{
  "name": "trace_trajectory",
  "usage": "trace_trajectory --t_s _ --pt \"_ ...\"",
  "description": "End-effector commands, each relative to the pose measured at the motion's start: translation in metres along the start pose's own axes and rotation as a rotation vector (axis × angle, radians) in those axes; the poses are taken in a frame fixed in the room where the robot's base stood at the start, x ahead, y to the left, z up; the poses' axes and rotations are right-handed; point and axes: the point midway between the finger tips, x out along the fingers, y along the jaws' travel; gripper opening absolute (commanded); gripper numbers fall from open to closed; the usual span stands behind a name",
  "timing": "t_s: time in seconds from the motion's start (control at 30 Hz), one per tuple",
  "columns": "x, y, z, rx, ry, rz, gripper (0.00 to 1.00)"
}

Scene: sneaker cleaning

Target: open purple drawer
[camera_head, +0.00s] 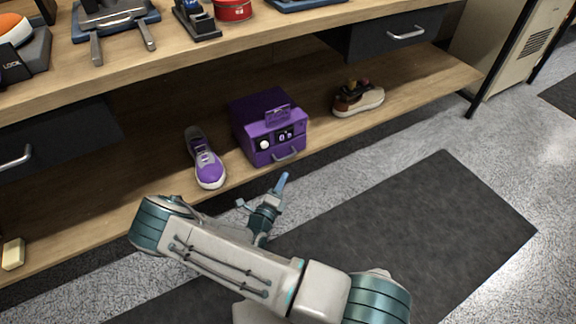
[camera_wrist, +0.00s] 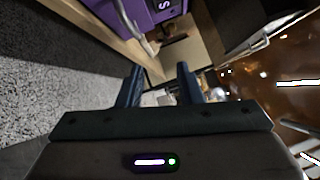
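The purple drawer unit (camera_head: 267,127) stands on the lower wooden shelf, with a small panel of knobs on its front. Its grey curved handle (camera_head: 285,155) is low on the front, and the drawer looks closed. My gripper (camera_head: 262,190) is in front of the shelf edge, just below and left of the handle, apart from it. In the wrist view the purple unit (camera_wrist: 150,12) and its handle (camera_wrist: 130,22) are at the top, beyond the fingers. My gripper (camera_wrist: 160,78) shows two separated fingers there with nothing between them.
A purple sneaker (camera_head: 205,160) lies left of the unit, and a brown shoe (camera_head: 358,98) lies to its right. The floor mat (camera_head: 420,220) in front is clear.

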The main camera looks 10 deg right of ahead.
Motion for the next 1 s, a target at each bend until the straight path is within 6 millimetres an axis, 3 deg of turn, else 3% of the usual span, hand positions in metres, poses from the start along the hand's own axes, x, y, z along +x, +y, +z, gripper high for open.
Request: trace_trajectory --t_s 0.03,0.1,0.23,0.37,0.8,1.0 --pt "-0.004 0.018 -0.001 -0.045 -0.045 0.005 0.33" --pt "-0.007 0.029 0.002 -0.090 -0.092 0.011 0.33" --pt "-0.008 0.040 0.004 -0.132 -0.135 0.016 0.33" --pt "0.003 0.041 0.006 -0.138 -0.139 0.017 0.33" --pt "0.090 0.045 0.017 -0.132 -0.135 0.017 0.33" --pt "0.117 0.045 0.021 -0.133 -0.137 0.018 0.33"
